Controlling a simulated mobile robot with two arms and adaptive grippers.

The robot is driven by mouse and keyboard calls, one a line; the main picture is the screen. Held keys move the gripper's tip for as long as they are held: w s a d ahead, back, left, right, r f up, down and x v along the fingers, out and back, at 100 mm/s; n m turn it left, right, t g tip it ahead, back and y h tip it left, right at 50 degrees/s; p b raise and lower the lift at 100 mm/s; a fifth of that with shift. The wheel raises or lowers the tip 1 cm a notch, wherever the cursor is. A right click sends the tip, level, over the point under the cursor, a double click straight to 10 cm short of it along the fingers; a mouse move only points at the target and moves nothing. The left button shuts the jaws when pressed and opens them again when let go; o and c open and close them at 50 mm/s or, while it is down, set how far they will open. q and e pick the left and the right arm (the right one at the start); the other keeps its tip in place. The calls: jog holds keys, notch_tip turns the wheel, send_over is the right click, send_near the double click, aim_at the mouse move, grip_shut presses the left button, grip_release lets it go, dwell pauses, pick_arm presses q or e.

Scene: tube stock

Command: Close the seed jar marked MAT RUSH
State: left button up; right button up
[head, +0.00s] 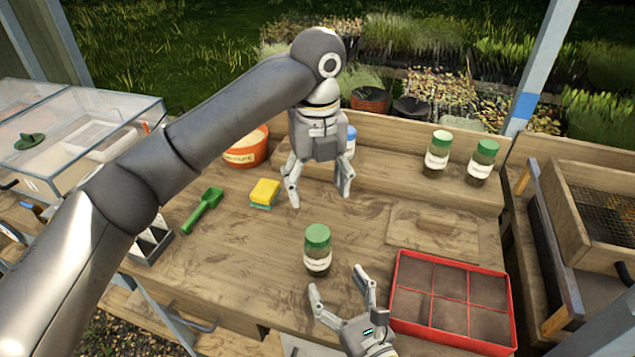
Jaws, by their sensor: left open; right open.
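A glass jar with a white label (317,263) stands upright on the bench in the middle. A green lid (317,234) sits on its top; I cannot tell whether it is screwed tight. The label is too small to read. My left gripper (320,199) is open and empty, pointing down above and behind this jar. My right gripper (336,279) is open and empty just in front of the jar, its fingers pointing towards it. Two similar green-lidded jars, one on the left (436,160) and one on the right (481,167), stand on the raised back shelf; their labels are unreadable.
A red divided tray (398,322) lies right of my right gripper. A yellow-green sponge (265,193), a green scoop (204,210) and an orange-rimmed tub (262,150) are at left. A blue-topped item (351,139) is partly hidden behind my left gripper. Bench around the jar is clear.

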jog(key=shift+v, duration=1.8)
